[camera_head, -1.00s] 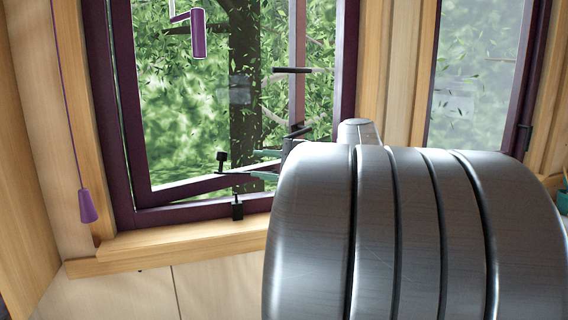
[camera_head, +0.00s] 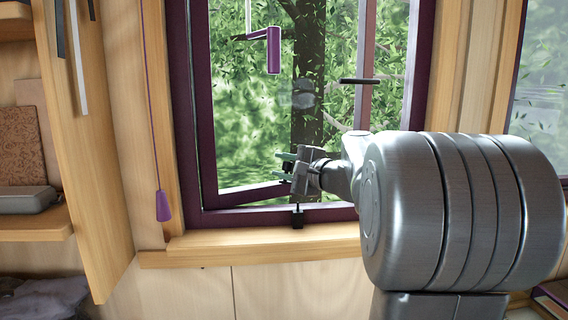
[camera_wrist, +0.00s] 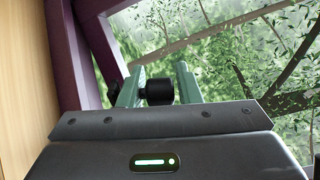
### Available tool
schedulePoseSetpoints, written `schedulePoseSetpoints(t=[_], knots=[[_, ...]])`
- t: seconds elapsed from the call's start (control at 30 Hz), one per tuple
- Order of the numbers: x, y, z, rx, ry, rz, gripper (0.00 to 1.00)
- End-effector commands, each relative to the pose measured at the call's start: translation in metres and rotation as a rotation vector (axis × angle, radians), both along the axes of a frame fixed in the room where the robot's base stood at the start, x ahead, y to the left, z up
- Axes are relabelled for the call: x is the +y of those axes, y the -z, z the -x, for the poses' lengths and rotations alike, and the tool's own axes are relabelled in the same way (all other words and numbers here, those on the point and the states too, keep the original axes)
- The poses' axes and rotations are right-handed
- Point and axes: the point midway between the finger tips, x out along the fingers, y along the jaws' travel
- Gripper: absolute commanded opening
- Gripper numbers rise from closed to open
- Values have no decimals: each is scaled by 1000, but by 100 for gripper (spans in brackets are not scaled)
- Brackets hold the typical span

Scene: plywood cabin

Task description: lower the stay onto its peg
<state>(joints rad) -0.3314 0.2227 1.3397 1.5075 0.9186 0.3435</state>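The stay's black knob (camera_wrist: 159,91) lies between the two green fingers of my gripper (camera_wrist: 161,84) in the wrist view. The fingers stand apart on either side of it, and I see no clear grip. In the head view my gripper (camera_head: 285,166) is at the window, one finger above the other, and hides most of the stay. The black peg (camera_head: 297,216) stands upright on the lower window frame, below my gripper and apart from it. A small dark piece (camera_wrist: 113,92) shows beside the left finger in the wrist view; I cannot tell what it is.
The purple window frame (camera_head: 330,213) surrounds an outward-open sash (camera_head: 250,195). A wooden sill (camera_head: 240,242) runs below. A purple pull (camera_head: 163,205) hangs on a cord at left; another purple handle (camera_head: 273,50) hangs higher. Shelves (camera_head: 30,228) stand far left.

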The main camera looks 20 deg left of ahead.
Motion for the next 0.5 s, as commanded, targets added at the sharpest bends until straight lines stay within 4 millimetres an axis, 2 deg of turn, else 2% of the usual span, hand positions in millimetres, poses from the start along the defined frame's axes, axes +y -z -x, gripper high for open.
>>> schedulePoseSetpoints(t=[0.33,0.37,0.5], knots=[[4,0,-2,-1,1,0,31],[4,0,-2,-1,1,0,27],[4,0,-1,-1,1,0,0]])
